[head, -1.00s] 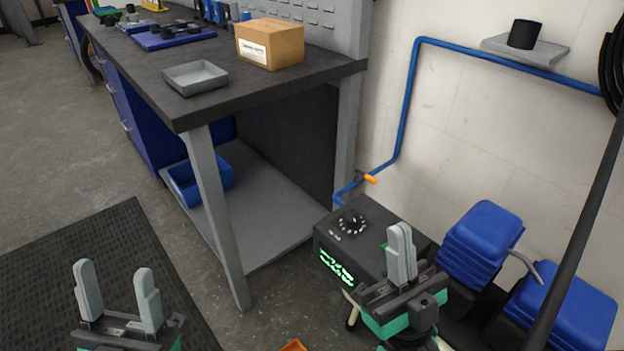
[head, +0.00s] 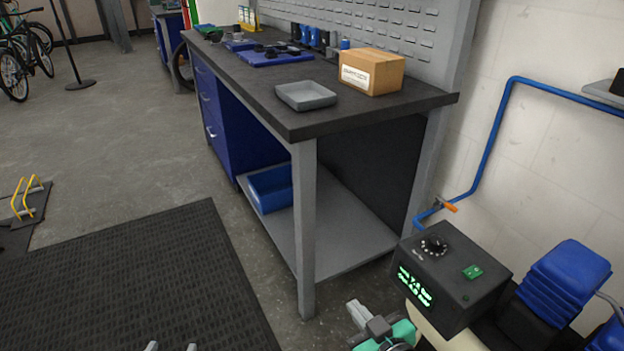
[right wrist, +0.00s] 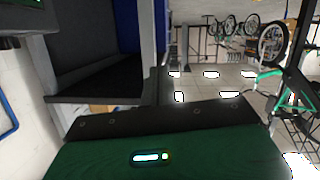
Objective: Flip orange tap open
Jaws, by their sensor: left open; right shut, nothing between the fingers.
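The small orange tap (head: 448,206) is on the blue pipe (head: 489,150) low on the white wall, just right of the workbench's back leg. Its handle is too small to tell its setting. My right gripper (head: 356,311) is shut and empty near the bottom of the head view. It is below and left of the tap, well apart from it, beside the dark control box. My left gripper (head: 171,346) is open; only its fingertips show at the bottom edge. The right wrist view shows a tilted scene with part of the blue pipe (right wrist: 16,146), but no tap.
The dark control box (head: 462,289) with green display stands below the tap. The workbench (head: 306,225) is left of it, bearing a grey tray (head: 306,96) and cardboard box (head: 372,71).

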